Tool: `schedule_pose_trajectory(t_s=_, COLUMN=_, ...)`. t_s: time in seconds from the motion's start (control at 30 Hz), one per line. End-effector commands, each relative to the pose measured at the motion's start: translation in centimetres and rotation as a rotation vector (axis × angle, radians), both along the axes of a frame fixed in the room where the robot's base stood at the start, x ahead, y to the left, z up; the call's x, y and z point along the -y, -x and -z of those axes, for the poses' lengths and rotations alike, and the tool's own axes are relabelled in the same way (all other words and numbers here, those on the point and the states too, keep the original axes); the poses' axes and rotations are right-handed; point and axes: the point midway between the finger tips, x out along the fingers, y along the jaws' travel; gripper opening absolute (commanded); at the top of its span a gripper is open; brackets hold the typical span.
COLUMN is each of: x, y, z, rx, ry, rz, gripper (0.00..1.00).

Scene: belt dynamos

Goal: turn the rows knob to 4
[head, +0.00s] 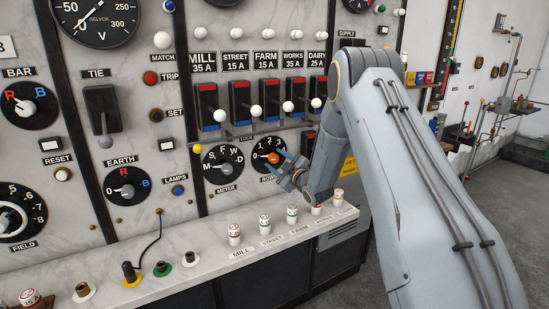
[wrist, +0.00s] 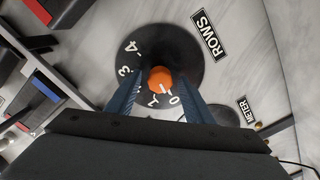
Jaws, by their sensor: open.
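The rows knob has an orange cap (wrist: 160,77) on a black round dial (wrist: 188,50) with white numerals. In the head view the orange cap (head: 273,158) faces me on the panel. My gripper (wrist: 159,86) is open, its two blue fingers on either side of the knob, with a gap to it on both sides. In the head view my gripper (head: 279,167) reaches the dial from the lower right. The ROWS label (wrist: 209,36) lies beside the dial.
The meter dial (head: 223,165) sits just left of the rows dial. Several switches with white ball handles hang above, such as the farm switch (head: 268,100). A ledge below carries several plugs, including the mill plug (head: 234,233).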

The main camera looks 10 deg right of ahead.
Motion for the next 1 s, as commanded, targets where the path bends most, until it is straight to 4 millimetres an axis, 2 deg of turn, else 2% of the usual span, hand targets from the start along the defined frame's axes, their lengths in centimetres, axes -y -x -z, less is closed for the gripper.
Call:
schedule_pose_trajectory(t_s=0.17, x=-0.32, y=-1.18, z=-0.02, rx=-0.001, ry=0.0, rz=0.001, gripper=0.47)
schedule_pose_trajectory(t_s=0.43, x=-0.37, y=-1.34, z=0.08, rx=-0.002, ry=-0.001, rz=0.001, gripper=0.47)
schedule_pose_trajectory(t_s=0.47, x=-0.38, y=-1.34, z=0.07, rx=-0.002, ry=-0.001, rz=0.001, gripper=0.46)
schedule_pose_trajectory(t_s=0.7, x=-0.41, y=-1.33, z=0.06, rx=-0.002, ry=-0.001, rz=0.001, gripper=0.06)
schedule_pose_trajectory(t_s=1.0, x=-0.54, y=-1.35, z=0.08, rx=-0.012, ry=-0.033, rz=-0.001, gripper=0.06)
